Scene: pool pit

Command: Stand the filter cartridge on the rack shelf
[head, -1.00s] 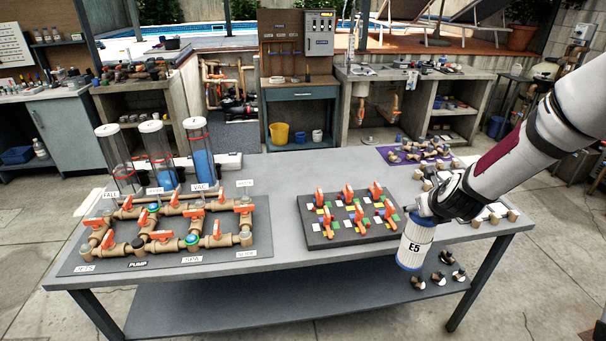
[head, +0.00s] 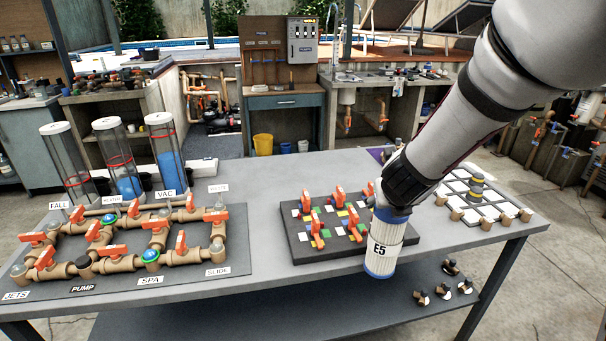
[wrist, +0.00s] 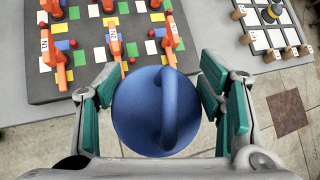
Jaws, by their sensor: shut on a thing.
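The filter cartridge (head: 385,245) is a white pleated cylinder with blue ends and an "E5" label. It hangs upright in my gripper (head: 390,203), beside the table's front edge. In the wrist view its round blue top with a loop handle (wrist: 158,110) sits between the two green-padded fingers of my gripper (wrist: 160,105). The fingers are shut on it. I cannot pick out the rack shelf for certain in these views.
The grey table (head: 270,185) holds the pipe board (head: 120,250), the dark valve board (head: 325,225) and a white-squared grid board (head: 470,195). A lower shelf (head: 300,305) carries several small fittings (head: 445,290). A workbench (head: 285,100) stands behind.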

